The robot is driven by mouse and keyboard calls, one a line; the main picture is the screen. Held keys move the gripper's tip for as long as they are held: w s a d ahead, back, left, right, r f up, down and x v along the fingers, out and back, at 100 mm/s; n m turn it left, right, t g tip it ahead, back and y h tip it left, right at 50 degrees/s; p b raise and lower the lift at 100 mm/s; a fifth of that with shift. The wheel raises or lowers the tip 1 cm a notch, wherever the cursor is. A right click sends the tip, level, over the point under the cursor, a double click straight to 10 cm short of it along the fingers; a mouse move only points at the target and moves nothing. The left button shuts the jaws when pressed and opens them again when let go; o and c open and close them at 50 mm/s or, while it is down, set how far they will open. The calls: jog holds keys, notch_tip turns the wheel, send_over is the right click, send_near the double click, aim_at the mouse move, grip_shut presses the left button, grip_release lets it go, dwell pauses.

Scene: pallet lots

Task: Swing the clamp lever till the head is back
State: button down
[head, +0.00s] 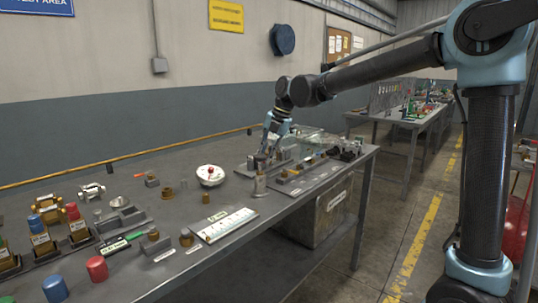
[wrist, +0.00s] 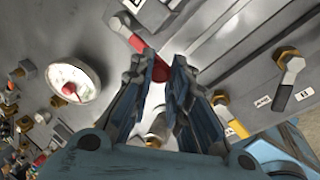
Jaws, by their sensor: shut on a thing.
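The clamp lever (wrist: 137,41) shows in the wrist view as a red bar. It runs from a pale metal part (wrist: 115,22) at upper left to a red end between my fingers. My gripper (wrist: 157,60) is shut on this red end, one finger on each side. In the head view my gripper (head: 266,153) is low over the far part of the bench, and the lever cannot be made out there. Which part is the clamp head, and how far back it is, I cannot tell.
A metal post (head: 260,184) stands just in front. A labelled white plate (head: 228,224) and several small fittings lie nearer on the bench.

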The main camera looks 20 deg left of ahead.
jog(key=shift+w+r, duration=0.1)
jog(key=shift+w, duration=0.2)
jog(key=c, duration=1.5)
grip_release()
jog(key=shift+o, duration=0.2)
jog(key=shift+s, duration=0.1)
jog(key=v, duration=1.1)
jog(key=shift+d+r, duration=0.15)
jog(key=shift+r, duration=0.25)
